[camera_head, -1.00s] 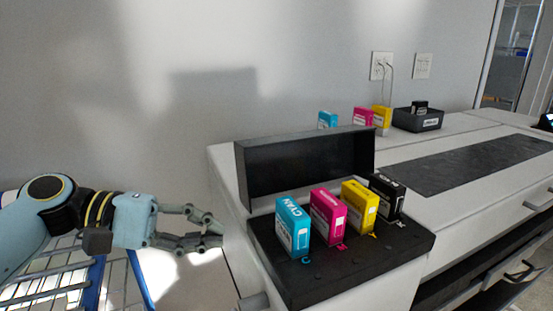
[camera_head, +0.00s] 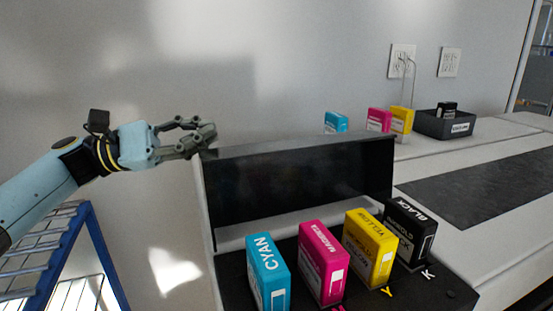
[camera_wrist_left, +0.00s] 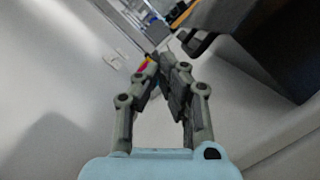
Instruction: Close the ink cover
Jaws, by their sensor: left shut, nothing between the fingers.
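The ink cover (camera_head: 300,180) is a dark lid standing open, upright along the back of the ink bay on the white printer. Cyan (camera_head: 268,275), magenta (camera_head: 323,265), yellow (camera_head: 370,248) and black (camera_head: 408,235) cartridges stand in a row in the bay in front of it. My left gripper (camera_head: 208,138) is shut and empty, at the cover's upper left corner; whether it touches the cover I cannot tell. In the left wrist view the shut fingers (camera_wrist_left: 158,65) show, with the dark cover (camera_wrist_left: 275,45) to their right. My right gripper is not in view.
Behind the cover, spare cyan (camera_head: 335,122), magenta (camera_head: 379,120) and yellow (camera_head: 402,119) cartridges stand near a dark tray (camera_head: 445,124). A blue-framed wire rack (camera_head: 65,250) is at lower left. The wall has two outlets (camera_head: 403,60).

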